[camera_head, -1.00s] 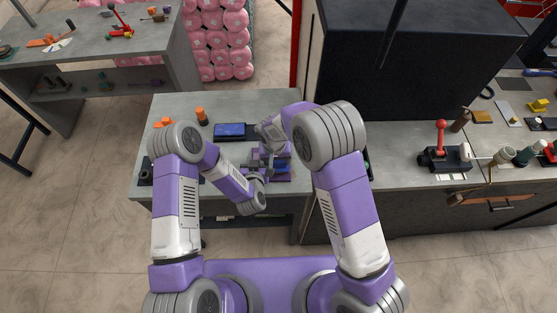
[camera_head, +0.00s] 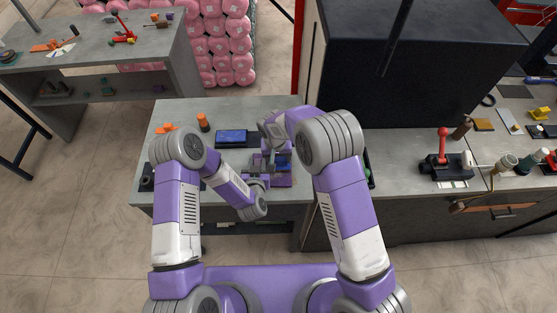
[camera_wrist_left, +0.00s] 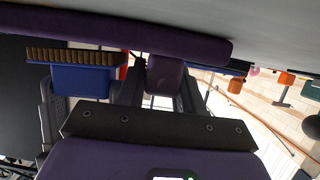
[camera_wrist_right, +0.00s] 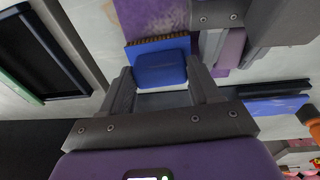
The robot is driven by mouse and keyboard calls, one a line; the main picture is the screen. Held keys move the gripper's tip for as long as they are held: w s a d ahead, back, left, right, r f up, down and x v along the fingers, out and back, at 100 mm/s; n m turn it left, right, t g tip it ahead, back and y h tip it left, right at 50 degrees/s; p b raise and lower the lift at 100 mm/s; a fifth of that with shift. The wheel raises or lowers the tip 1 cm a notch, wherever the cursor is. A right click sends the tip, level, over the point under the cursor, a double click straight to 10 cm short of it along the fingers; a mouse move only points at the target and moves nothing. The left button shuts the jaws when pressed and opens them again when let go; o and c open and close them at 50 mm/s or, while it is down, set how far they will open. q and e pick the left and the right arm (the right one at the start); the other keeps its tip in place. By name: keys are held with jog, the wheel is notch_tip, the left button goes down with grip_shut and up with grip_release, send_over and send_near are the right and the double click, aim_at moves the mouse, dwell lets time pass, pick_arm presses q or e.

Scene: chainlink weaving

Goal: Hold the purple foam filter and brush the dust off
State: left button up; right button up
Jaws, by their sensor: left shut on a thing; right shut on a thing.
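My right gripper (camera_wrist_right: 162,92) is shut on a blue brush (camera_wrist_right: 160,69) with brown bristles (camera_wrist_left: 75,56). The bristles face the filter and are close to it; I cannot tell whether they touch. My arms hide part of the filter in the head view.
A blue-screened device (camera_head: 231,136) and an orange-and-dark bottle (camera_head: 203,122) stand behind my grippers. A dark, green-edged tray (camera_wrist_right: 35,60) lies beside the filter. A large black box (camera_head: 420,70) bounds the work spot at the back right.

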jog(key=shift+w+d+f, duration=0.1)
jog(key=shift+w+f, duration=0.1)
jog(key=shift+w, duration=1.3)
jog(key=shift+f, duration=0.1)
jog(key=shift+a, duration=0.55)
